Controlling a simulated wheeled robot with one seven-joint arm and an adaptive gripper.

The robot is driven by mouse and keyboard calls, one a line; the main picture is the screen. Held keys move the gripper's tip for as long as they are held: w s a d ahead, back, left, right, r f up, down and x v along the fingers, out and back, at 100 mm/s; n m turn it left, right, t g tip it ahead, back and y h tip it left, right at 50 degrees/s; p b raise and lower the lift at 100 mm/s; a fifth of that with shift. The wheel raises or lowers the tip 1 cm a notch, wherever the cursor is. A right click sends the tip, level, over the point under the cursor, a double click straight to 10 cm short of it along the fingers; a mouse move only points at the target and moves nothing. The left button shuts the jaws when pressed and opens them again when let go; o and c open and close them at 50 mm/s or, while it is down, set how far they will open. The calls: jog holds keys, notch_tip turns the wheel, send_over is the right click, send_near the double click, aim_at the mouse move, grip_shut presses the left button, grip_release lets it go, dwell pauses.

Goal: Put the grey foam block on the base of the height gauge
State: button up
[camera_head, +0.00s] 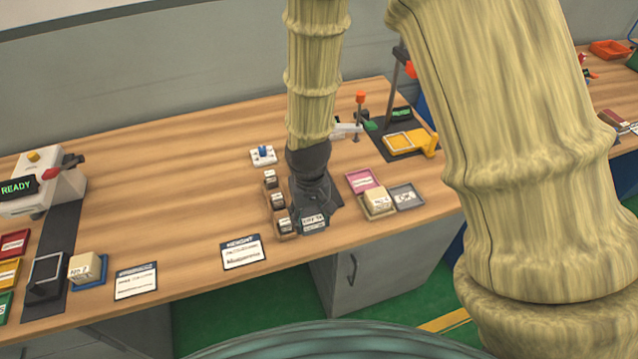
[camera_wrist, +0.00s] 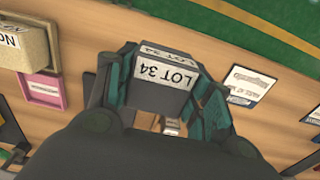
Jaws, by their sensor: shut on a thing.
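My gripper (camera_wrist: 165,78) is shut on a grey foam block (camera_wrist: 152,98) labelled LOT 34, with one teal finger on each side. In the head view my gripper (camera_head: 312,200) is over the middle of the bench, and the block's label (camera_head: 313,223) shows below it. A stand with a red cap (camera_head: 360,97) and a pale horizontal arm (camera_head: 347,128) is partly hidden behind my arm; it may be the height gauge. A dark surface shows beside my gripper; I cannot tell whether it is the gauge's base or whether the block touches it.
Several small labelled blocks (camera_head: 283,225) stand just left of my gripper. A pink tray (camera_head: 362,181), a cream block (camera_head: 377,201) and a grey tray (camera_head: 408,196) are close on the right. A card (camera_head: 241,252) lies near the front edge. The bench's left middle is clear.

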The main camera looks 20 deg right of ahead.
jog(key=w+d+p, duration=0.1)
jog(key=w+d, duration=0.1)
jog(key=w, duration=0.2)
jog(key=w+d+f+p, duration=0.1)
jog(key=w+d+p, duration=0.1)
jog(key=w, duration=0.2)
jog(key=w+d+p, duration=0.1)
jog(key=w+d, duration=0.1)
jog(key=w, duration=0.2)
jog(key=shift+w+d+f, duration=0.2)
jog(key=shift+w, duration=0.15)
jog(key=shift+s+f+p, duration=0.15)
jog(key=shift+f+p, duration=0.2)
jog(key=shift+p, duration=0.2)
jog(key=shift+f+p, duration=0.55)
jog(key=shift+f, duration=0.8)
jog(key=shift+f, duration=0.2)
jog(key=o, duration=0.9)
jog(key=shift+o, duration=0.2)
jog(key=shift+r, duration=0.25)
notch_tip(320, 180, up, 12)
jog(key=b, duration=0.4)
